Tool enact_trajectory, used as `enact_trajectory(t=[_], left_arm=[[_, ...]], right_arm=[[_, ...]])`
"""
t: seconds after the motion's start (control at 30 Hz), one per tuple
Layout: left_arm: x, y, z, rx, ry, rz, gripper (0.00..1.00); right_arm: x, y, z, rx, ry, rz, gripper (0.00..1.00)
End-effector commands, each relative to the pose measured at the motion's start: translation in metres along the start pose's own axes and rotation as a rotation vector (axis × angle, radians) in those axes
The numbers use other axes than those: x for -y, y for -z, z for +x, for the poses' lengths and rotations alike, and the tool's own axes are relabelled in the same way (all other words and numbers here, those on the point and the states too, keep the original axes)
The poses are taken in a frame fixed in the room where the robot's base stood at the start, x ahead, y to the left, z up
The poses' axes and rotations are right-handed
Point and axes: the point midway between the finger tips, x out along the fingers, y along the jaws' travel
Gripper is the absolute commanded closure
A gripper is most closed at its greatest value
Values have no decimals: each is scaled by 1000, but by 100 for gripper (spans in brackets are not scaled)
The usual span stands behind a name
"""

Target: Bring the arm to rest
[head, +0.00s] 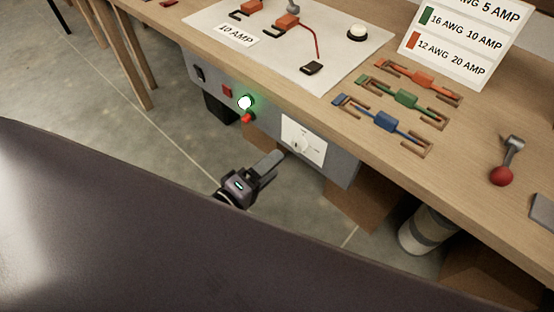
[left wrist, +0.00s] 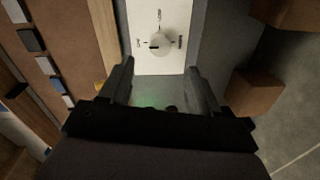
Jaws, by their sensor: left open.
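My left gripper (head: 268,165) is in front of the grey panel (head: 225,82) under the bench edge, close to a white plate (head: 317,148) with a round knob (head: 299,144). In the left wrist view the gripper (left wrist: 160,78) has its two fingers spread apart with nothing between them. The knob (left wrist: 161,44) and its white plate (left wrist: 152,66) show beyond the fingertips, and the gripper looks apart from the knob. My right gripper is not in view.
The panel has a lit green lamp (head: 245,102) and red switches. The wooden bench (head: 460,150) carries a white board (head: 225,16), coloured fuse-like parts (head: 403,97), a label sign (head: 465,42) and a red-knobbed lever (head: 501,174). Cardboard boxes (head: 362,205) and a cylinder (head: 425,232) stand below.

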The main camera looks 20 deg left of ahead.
Motion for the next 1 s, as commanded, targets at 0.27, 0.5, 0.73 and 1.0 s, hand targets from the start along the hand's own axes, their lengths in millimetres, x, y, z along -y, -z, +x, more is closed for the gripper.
enact_trajectory(t=[0.27, 0.5, 0.73, 1.0], left_arm=[[0, 0, -2, -1, -1, 0, 38], [0, 0, -2, 0, -1, 0, 38], [10, -10, -13, 33, 56, 178, 38], [61, -26, -64, 208, 317, 872, 38]], right_arm=[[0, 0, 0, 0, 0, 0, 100], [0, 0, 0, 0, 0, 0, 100], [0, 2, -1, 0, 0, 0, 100], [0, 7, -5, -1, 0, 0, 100]])
